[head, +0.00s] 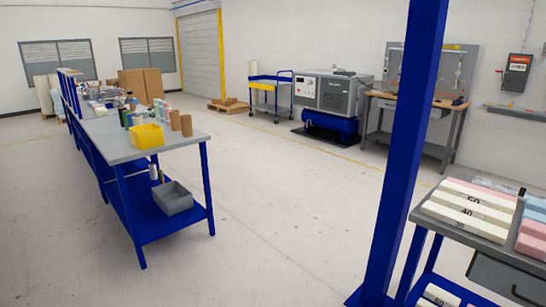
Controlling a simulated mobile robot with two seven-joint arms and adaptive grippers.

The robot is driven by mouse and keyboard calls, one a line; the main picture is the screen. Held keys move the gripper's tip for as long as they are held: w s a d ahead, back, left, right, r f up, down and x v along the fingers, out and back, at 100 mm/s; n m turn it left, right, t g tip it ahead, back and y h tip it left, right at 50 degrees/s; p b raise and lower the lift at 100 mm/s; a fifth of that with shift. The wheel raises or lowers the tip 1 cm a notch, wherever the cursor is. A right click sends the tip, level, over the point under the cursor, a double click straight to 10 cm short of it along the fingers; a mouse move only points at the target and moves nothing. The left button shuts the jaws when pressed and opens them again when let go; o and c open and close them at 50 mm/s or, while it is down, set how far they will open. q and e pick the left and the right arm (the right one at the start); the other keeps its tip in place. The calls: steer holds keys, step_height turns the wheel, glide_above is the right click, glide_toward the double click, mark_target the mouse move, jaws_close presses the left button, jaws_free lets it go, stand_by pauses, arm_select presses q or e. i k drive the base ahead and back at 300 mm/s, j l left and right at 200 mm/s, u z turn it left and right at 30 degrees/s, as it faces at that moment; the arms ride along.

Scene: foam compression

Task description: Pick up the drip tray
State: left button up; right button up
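Neither of my grippers is in view. I cannot tell for certain which thing is the drip tray. A grey open-topped tray or bin (173,198) sits on the blue lower shelf of the workbench at left, near its front end. A yellow open bin (147,137) stands on the grey top of the same bench, near the front edge.
The long workbench (112,150) holds several bottles and brown cylinders (186,125). A blue post (402,150) stands right of centre, beside a table (460,236) with foam blocks (468,210). A compressor (330,123) and blue cart (270,95) stand behind. The middle floor is clear.

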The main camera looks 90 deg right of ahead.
mark_target(521, 193)
steer(key=z, duration=4.4)
steer(key=u, duration=0.65)
steer(key=i+j+u, duration=0.25)
steer(key=i+u, duration=0.2)
steer(key=i, duration=0.15)
steer(key=i+u, duration=0.45)
steer(key=i, duration=0.2)
steer(key=i+u, duration=0.25)
steer(key=i, duration=1.8)
steer(key=i+l+z, duration=0.2)
steer(key=i+z, duration=0.3)
steer(key=i, duration=0.15)
steer(key=i+j+z, duration=0.1)
steer(key=i+z, duration=0.4)
steer(key=i+j+z, duration=0.35)
steer(key=i+z, duration=0.15)
steer(key=i, duration=0.25)
steer(key=i+l+z, duration=0.1)
steer(key=i+z, duration=0.25)
steer(key=i, duration=0.2)
steer(key=i+z, duration=0.35)
steer(key=i, duration=0.2)
steer(key=i+j+z, duration=0.2)
steer(key=i+z, duration=0.2)
steer(key=i, duration=0.15)
